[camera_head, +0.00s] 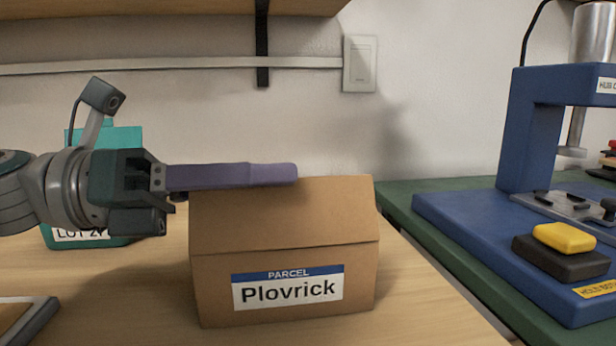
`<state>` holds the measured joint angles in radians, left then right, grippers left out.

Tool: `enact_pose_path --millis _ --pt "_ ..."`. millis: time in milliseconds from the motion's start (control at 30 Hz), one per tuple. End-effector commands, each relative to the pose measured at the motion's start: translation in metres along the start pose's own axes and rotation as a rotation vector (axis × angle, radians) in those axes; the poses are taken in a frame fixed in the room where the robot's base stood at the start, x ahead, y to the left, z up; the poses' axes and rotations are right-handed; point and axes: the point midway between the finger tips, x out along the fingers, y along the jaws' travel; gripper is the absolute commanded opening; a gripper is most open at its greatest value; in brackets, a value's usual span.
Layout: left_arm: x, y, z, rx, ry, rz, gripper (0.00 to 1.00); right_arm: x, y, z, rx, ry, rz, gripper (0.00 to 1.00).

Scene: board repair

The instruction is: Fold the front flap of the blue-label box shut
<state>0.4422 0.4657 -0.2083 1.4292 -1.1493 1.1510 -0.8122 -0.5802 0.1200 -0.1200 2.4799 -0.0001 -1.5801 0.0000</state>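The blue-label box (215,298) is a brown carton on the wooden table, its front label reading "PARCEL Plovrick". Its front flap (285,215) rises from the fold above the label and seems to lean back; its exact angle is hard to judge. The box's inside and other flaps are hidden. My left gripper (297,174) comes in from the left, its purple fingers lying level across the flap's upper left edge. I cannot tell whether they touch it. The fingers show side-on as one bar, so their gap is hidden. My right gripper is not in view.
A teal container (125,137) marked "LOT" stands behind my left arm. A grey-edged tray (42,318) lies at the front left. A blue press (535,130) with a yellow button (565,237) stands on a green surface (432,222) to the right. A shelf (150,8) hangs above.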

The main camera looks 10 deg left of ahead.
Motion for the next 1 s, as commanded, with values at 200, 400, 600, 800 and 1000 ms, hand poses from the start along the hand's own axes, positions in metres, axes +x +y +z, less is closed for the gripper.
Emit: enact_pose_path --millis 200,400,600,800,1000 --pt "-0.04 0.001 -0.001 -0.001 0.003 0.006 0.34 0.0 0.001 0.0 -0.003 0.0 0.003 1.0" --pt "-0.077 0.001 -0.001 0.0 0.002 0.005 0.34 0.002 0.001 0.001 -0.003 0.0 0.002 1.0" --pt "-0.094 0.0 0.0 0.0 0.001 0.002 0.34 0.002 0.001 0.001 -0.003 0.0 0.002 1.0" --pt "-0.095 0.0 0.0 0.0 0.0 0.0 0.34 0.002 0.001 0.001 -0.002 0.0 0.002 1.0" --pt "-0.091 -0.004 0.013 -0.021 -0.037 0.011 0.34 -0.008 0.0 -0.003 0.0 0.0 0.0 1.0"
